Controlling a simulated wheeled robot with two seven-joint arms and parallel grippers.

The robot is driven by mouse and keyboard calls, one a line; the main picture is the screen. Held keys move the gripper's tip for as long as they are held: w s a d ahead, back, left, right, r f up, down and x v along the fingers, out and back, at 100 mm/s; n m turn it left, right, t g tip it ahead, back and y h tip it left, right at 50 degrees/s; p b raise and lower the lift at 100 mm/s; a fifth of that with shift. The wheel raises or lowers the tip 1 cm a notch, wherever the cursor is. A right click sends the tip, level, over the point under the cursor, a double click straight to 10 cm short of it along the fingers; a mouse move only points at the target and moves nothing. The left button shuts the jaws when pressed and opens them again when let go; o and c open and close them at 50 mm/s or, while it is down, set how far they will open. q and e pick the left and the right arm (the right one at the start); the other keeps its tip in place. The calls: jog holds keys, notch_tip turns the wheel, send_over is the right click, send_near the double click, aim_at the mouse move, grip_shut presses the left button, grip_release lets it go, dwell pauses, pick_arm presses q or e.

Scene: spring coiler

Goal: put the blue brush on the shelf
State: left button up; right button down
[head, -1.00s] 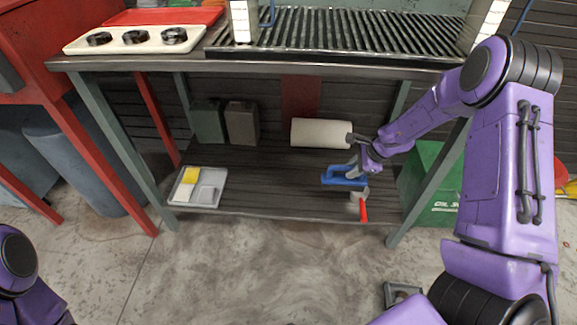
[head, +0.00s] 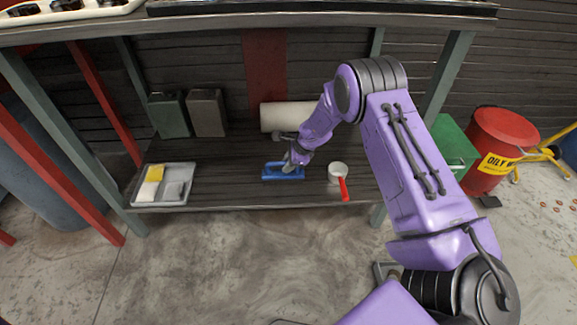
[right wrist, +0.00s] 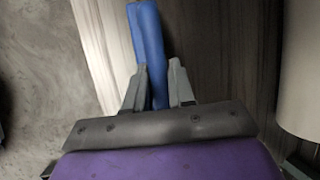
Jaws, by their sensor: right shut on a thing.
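The blue brush (head: 270,172) is at the lower shelf (head: 225,190) of the bench, right of the shelf's middle. My right gripper (head: 291,163) is shut on it from above. In the right wrist view the brush (right wrist: 147,40) stands between the two fingers of my right gripper (right wrist: 157,88). The brush is very close to the shelf boards; whether it touches them I cannot tell. My left gripper is out of view.
A white roll (head: 283,116) lies behind. A grey tray with sponges (head: 163,196) is at the left, two canisters (head: 207,113) behind. Shelf boards between tray and brush are clear.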

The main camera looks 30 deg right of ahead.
jog(key=c, duration=1)
grip_release()
jog(key=shift+o, duration=0.2)
jog(key=shift+r, duration=0.35)
jog(key=p+v, duration=0.6)
jog(key=v, duration=0.5)
jog(key=s+a+f+n+g+h, duration=0.2)
jog(key=s+f+n+h, duration=0.15)
jog(key=s+f, duration=0.55)
jog(key=s+a+f+n+g+h, duration=0.1)
jog(key=s+a+f+n+h, duration=0.15)
jog(key=s+f+n, duration=0.6)
jog(key=s+a+r+n, duration=0.1)
jog(key=s+a+n, duration=0.1)
jog(key=s, duration=0.6)
jog(key=s+a+r+n+t, duration=0.1)
jog(key=s+a+n, duration=0.2)
jog(key=s, duration=0.5)
jog(key=shift+s+a+r+t, duration=0.25)
jog(key=shift+s+a+t, duration=0.05)
jog(key=shift+s+a, duration=0.05)
